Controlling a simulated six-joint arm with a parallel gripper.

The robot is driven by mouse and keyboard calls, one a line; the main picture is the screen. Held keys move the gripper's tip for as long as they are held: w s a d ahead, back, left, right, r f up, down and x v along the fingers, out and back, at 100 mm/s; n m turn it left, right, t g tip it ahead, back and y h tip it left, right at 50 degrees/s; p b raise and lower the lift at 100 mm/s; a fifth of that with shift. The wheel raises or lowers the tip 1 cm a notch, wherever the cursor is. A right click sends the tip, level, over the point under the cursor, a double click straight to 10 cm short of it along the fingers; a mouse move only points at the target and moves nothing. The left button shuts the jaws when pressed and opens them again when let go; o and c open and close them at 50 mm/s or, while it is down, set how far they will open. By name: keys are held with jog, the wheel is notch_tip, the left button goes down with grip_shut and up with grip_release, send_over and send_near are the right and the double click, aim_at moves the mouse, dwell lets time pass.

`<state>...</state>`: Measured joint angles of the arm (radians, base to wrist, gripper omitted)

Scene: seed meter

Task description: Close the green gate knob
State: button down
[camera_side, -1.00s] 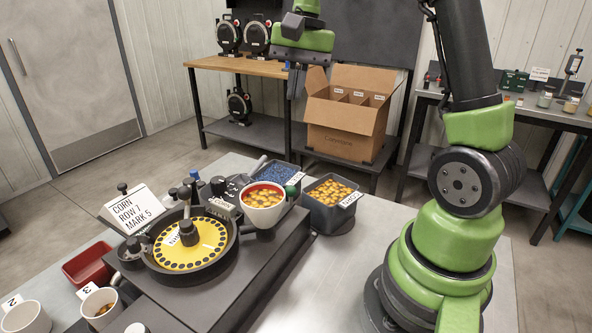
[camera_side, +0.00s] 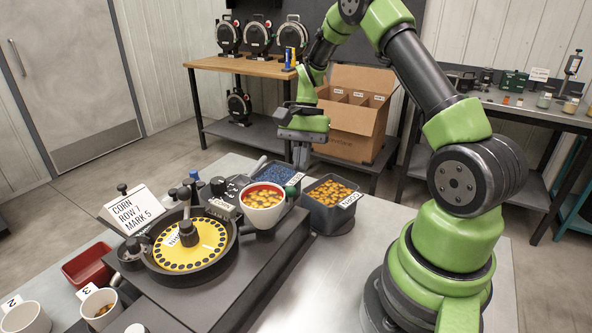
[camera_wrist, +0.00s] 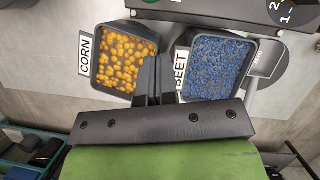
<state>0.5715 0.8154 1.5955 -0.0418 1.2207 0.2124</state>
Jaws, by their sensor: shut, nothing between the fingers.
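The seed meter (camera_side: 190,245) has a yellow disc with dark holes and a white hopper bowl (camera_side: 263,207) of yellow seed at its right. A small green spot (camera_side: 291,191) shows at the bowl's right; I cannot tell for sure that it is the gate knob, or how it is turned. My gripper (camera_side: 301,160) is shut and empty, pointing down above and behind the bins, apart from the meter. In the wrist view my gripper (camera_wrist: 152,72) shows its fingers together over the gap between the corn and beet bins. No green knob is clear there.
The corn bin (camera_side: 332,215) and blue beet bin (camera_side: 275,172) stand behind the meter, close to the bowl. A label stand (camera_side: 132,209), a red tray (camera_side: 88,264) and white cups (camera_side: 100,307) are at the left. Clear tabletop lies right of the meter.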

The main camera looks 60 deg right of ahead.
aim_at(287, 188)
jog(key=shift+s+a, duration=0.3)
jog(key=shift+a, duration=0.7)
jog(key=shift+s+a, duration=0.25)
jog(key=shift+a, duration=0.7)
jog(key=shift+a, duration=1.55)
jog(key=shift+d, duration=0.1)
